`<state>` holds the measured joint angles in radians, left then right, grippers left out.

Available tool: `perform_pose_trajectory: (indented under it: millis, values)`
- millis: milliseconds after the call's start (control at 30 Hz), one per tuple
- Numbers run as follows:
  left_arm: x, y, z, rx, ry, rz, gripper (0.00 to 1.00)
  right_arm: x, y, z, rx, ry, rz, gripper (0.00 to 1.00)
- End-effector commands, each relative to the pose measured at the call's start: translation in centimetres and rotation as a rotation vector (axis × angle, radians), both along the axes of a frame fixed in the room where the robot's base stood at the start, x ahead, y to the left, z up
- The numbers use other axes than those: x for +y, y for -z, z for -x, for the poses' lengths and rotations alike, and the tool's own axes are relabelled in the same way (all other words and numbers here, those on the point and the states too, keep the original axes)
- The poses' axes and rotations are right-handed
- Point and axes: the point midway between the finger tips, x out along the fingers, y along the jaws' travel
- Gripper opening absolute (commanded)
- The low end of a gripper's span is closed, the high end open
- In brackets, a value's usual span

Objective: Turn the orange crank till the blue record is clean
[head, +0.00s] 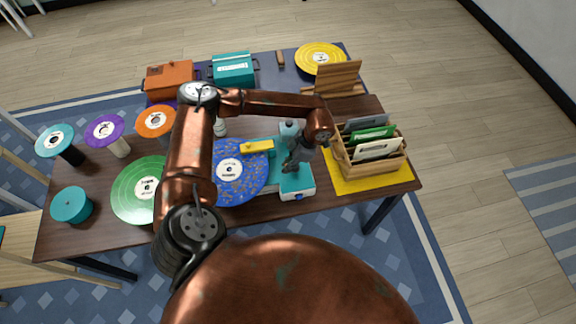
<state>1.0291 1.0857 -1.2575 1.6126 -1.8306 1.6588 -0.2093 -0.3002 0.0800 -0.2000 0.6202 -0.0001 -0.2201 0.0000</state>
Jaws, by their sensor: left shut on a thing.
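The blue record (222,188) lies flat beside the teal cleaning machine (296,184), with a white label and orange-brown specks over its surface. A yellow bar (258,146) reaches from the machine over the record's far right part. My left arm passes in front of the record's left edge. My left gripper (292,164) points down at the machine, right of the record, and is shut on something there. The orange crank is not clearly visible; the gripper seems to cover it. My right gripper is out of view.
A green record (135,190) lies left of the blue one. Small round stands (55,141) fill the table's left end. A wooden crate of sleeves (374,166) stands close right on a yellow mat (345,186). Boxes (233,70) and a yellow record (321,58) are at the back.

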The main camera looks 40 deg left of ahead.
Motion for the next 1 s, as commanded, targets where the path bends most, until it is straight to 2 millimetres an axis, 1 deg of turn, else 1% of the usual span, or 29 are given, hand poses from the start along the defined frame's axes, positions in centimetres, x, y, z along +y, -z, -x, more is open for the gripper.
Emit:
perform_pose_trajectory:
  millis: [367,400,633,867,1000]
  values:
    - [0.16,-0.01,0.03,0.001,0.003,-0.003,0.00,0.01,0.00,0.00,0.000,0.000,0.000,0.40]
    - [0.16,-0.01,0.03,0.001,0.002,-0.003,0.15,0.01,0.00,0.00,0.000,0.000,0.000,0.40]
    - [0.10,0.00,0.01,0.000,0.003,-0.001,0.31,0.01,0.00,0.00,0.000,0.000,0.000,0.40]
    - [0.04,-0.01,-0.01,-0.001,0.003,-0.001,0.31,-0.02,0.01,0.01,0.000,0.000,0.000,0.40]
    - [-0.19,-0.63,-0.23,-0.002,0.004,0.000,0.31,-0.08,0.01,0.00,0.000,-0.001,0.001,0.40]
